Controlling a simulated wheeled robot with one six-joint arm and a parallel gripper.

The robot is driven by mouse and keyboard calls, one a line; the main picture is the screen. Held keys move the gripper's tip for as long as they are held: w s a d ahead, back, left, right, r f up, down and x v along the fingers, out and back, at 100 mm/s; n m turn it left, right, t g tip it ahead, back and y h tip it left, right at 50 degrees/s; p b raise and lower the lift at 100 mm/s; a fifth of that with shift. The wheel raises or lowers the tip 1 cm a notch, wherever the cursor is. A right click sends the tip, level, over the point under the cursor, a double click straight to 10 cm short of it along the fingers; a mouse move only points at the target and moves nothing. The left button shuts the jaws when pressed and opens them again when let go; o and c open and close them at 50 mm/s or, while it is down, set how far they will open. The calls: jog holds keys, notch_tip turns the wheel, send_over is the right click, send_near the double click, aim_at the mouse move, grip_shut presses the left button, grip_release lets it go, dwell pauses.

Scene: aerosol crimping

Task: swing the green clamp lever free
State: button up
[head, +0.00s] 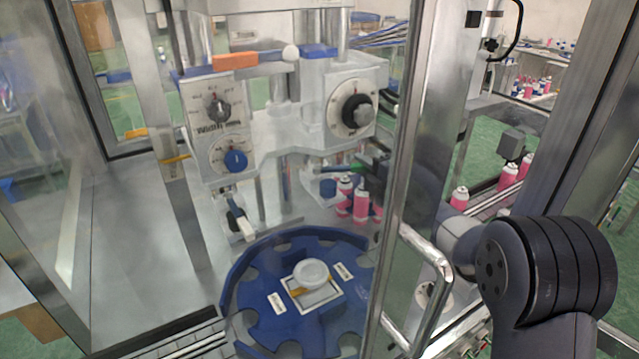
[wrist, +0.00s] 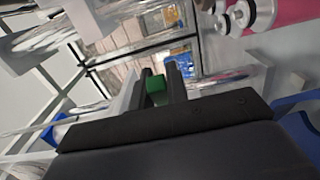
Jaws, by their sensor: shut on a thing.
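In the wrist view, a green block, the lever's end (wrist: 156,84), sits between the two dark fingers of my gripper (wrist: 158,80). The fingers are shut on it. Most of the lever is hidden by the gripper, and its pivot cannot be made out.
A blue star wheel (head: 240,268) lies below the head. Pink cans (head: 361,206) stand just behind and below the gripper, with more cans (head: 508,178) on the conveyor at right. The door frame and its metal handle (head: 432,262) stand close to my arm. Dial knobs (head: 352,112) project above.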

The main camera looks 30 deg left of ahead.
jog(key=shift+w, duration=0.1)
jog(key=shift+w+a+p, duration=0.35)
jog(key=shift+w+a, duration=0.35)
jog(key=o, duration=0.8)
jog(key=b+v, duration=0.2)
jog(key=v, duration=0.1)
jog(key=shift+d+f, duration=0.1)
jog(key=shift+f, duration=0.05)
jog(key=b+v, duration=0.1)
jog(key=v, duration=0.2)
jog(key=shift+s+d, duration=0.15)
